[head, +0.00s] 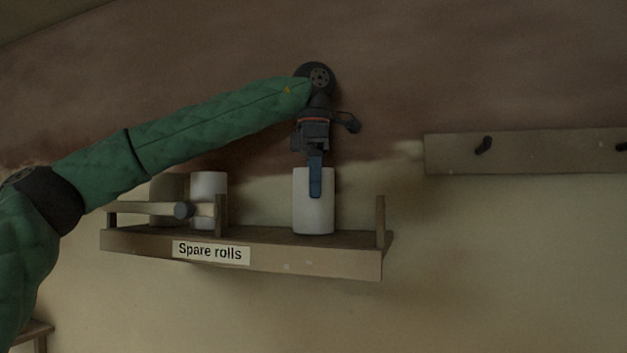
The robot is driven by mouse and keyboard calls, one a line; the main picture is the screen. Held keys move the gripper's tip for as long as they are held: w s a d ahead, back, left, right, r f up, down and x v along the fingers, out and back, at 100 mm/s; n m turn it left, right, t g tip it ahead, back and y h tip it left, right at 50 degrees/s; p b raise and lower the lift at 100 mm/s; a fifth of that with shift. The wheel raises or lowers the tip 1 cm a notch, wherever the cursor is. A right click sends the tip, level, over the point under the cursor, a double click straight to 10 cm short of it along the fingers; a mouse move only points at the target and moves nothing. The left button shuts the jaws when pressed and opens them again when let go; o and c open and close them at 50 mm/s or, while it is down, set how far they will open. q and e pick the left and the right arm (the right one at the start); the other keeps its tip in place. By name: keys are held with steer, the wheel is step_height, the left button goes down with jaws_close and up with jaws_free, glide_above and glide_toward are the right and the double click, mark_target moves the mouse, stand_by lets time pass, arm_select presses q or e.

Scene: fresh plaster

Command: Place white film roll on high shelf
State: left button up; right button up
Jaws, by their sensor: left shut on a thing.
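The white film roll (314,215) stands upright on the right part of the high shelf (310,260), which carries a "Spare rolls" label (211,252). Its base appears to touch the shelf board. My left gripper (315,180) comes down from above and is shut on the roll's upper part, with one blue finger visible on the front side. The other finger is hidden. My right gripper does not show.
Two other rolls stand at the shelf's left, a white one (208,186) and a duller one (166,187), behind a wooden rail (150,207). A post (380,220) rises at the shelf's right end. A peg board (530,153) hangs on the wall at right.

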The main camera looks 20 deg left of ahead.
arm_select(q)
steer(key=shift+s+d, duration=0.15)
steer(key=shift+s, duration=0.1)
steer(key=shift+f, duration=0.1)
steer(key=o, duration=1.2)
steer(key=shift+w+f, duration=0.1)
steer(key=shift+w, duration=0.05)
steer(key=shift+r, duration=0.3)
